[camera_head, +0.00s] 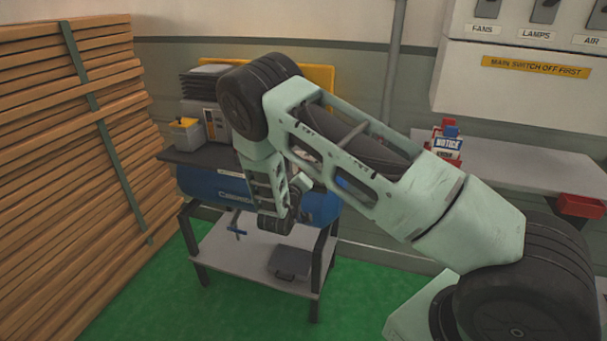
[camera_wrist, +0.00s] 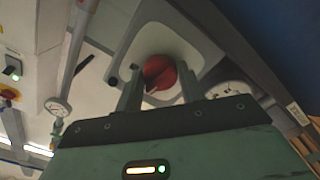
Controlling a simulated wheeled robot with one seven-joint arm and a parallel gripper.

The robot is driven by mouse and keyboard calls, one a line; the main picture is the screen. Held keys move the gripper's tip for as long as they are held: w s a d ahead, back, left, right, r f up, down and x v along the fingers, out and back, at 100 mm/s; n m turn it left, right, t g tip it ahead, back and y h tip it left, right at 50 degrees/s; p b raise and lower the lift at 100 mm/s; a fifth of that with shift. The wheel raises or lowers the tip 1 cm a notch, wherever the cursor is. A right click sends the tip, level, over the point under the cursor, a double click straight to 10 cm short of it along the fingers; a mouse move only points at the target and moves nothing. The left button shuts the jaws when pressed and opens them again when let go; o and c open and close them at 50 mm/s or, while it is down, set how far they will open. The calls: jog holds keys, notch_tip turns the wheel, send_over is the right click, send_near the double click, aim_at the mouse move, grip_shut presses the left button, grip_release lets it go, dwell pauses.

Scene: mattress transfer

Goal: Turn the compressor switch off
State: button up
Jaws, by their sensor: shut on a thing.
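In the wrist view a round red knob (camera_wrist: 160,72) sits on a pale square plate (camera_wrist: 150,38). My gripper (camera_wrist: 158,88) has its two fingers on either side of the red knob and is shut on it. In the head view the blue compressor tank (camera_head: 203,184) lies under a dark worktop, and my arm hangs in front of it. The knob and my fingertips are hidden behind my arm in that view.
Gauges (camera_wrist: 57,107) show near the knob. A stand shelf (camera_head: 225,262) below the tank holds a dark flat object (camera_head: 290,263). Stacked planks (camera_head: 65,150) rise at the left.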

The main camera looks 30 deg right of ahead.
jog(key=shift+n, duration=1.1)
jog(key=o, duration=1)
jog(key=shift+c, duration=0.2)
jog(key=b+v, duration=0.3)
jog(key=v, duration=1.4)
jog(key=shift+a, duration=0.2)
jog(key=shift+s, duration=0.15)
